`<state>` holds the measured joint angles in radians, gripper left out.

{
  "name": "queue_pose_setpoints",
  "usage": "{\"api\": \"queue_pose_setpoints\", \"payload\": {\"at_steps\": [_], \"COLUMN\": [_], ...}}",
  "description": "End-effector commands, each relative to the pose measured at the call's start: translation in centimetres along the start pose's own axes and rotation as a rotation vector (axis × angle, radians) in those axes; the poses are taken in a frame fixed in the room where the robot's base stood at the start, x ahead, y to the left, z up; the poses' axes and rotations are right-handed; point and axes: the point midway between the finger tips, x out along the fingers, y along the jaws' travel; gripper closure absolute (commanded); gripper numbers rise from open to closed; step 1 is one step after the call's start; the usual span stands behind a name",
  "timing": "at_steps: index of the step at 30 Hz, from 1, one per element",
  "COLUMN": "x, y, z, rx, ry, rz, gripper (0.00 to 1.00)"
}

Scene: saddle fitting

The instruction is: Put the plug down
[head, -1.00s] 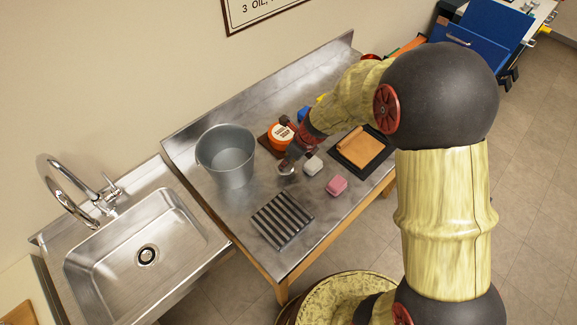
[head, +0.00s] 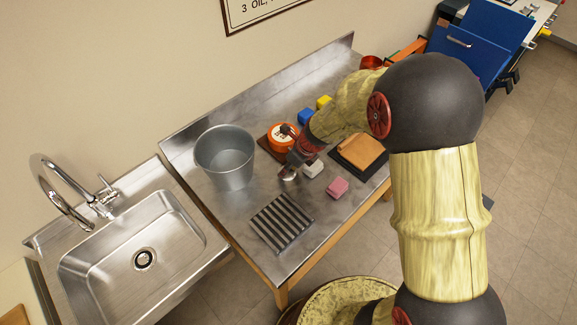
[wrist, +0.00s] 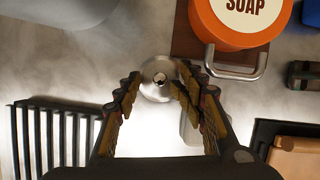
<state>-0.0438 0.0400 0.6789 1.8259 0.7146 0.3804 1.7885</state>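The plug (wrist: 158,72) is a round, shiny metal disc with a small knob in its middle. In the wrist view it lies between and just beyond my fingertips, and its edges are close to both. My gripper (wrist: 157,84) is open, its two fingers spread to either side of the plug's knob. In the head view the plug (head: 287,174) shows as a small bright disc right below my gripper (head: 291,166), at the steel bench top (head: 235,207). It appears to rest on the bench; a small gap cannot be ruled out.
A slatted rack (head: 281,222) and a grey bucket (head: 225,157) stand left of my gripper. An orange soap tub (head: 279,137) is behind it. A white block (head: 313,168), pink block (head: 337,187) and tan cloth on a dark tray (head: 361,150) are right. The sink (head: 135,245) is far left.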

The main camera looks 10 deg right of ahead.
Motion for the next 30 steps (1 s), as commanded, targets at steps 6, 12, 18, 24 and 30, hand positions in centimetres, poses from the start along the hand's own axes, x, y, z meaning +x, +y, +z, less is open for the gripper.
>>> {"api": "queue_pose_setpoints", "payload": {"at_steps": [6,12,18,24,30], "x": [0.0,-0.1,-2.2,-6.4,-10.0], "y": [0.0,-0.1,-0.1,-0.1,-0.1], "z": [0.1,0.1,0.2,0.3,0.2], "rx": [0.0,0.0,0.001,-0.001,0.0], "ry": [-0.001,-0.002,-0.003,-0.004,-0.004], "rz": [-0.001,-0.001,-0.002,-0.004,-0.004], "gripper": [0.51,0.51,0.51,0.51,0.51]}}
